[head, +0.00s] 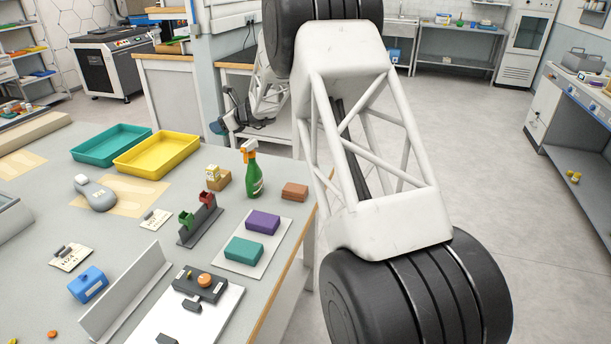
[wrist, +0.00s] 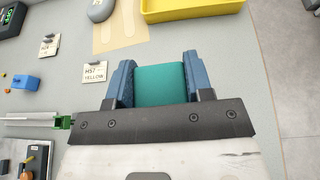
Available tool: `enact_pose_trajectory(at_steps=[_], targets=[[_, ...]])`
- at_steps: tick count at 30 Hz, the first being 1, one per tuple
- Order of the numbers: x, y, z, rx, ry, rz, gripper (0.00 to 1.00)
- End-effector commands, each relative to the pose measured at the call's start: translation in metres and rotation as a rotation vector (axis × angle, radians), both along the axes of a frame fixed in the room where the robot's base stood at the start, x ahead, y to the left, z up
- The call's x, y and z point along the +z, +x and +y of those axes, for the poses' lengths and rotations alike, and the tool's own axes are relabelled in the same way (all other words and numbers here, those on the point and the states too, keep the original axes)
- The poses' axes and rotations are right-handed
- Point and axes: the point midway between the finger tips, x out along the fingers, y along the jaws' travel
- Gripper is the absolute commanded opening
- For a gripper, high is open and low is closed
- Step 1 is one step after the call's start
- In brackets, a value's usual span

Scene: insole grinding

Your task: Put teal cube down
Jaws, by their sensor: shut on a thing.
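The teal cube (wrist: 160,85) sits between the two blue fingers of my gripper (wrist: 159,82) in the wrist view. Both fingers touch its sides, and its lower part is hidden by the dark gripper bar. Grey tabletop shows around it; I cannot tell its height. I cannot make out this grip in the head view, where my arm covers the middle. There, a teal block (head: 244,250) lies on a white board (head: 225,264), with a purple block (head: 263,222) behind it.
A yellow tray (head: 157,155) and a teal tray (head: 111,145) stand at the back. A green spray bottle (head: 252,178) and a reddish block (head: 295,191) are near the right table edge. A holder with red and green parts (head: 200,220) stands left of the board.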

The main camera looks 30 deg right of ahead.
Motion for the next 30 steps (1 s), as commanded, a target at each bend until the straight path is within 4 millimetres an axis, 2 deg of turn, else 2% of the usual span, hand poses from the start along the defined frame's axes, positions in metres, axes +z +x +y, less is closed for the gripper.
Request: enact_pose_trajectory(at_steps=[1,11,21,30], targets=[[-0.001,0.0,-0.019,-0.007,0.0,0.0,0.25],[-0.006,-0.012,-0.119,-0.018,0.0,0.0,0.25],[-0.011,-0.034,-0.22,-0.033,-0.001,-0.001,0.25],[-0.016,-0.055,-0.283,-0.042,0.001,0.001,0.25]])
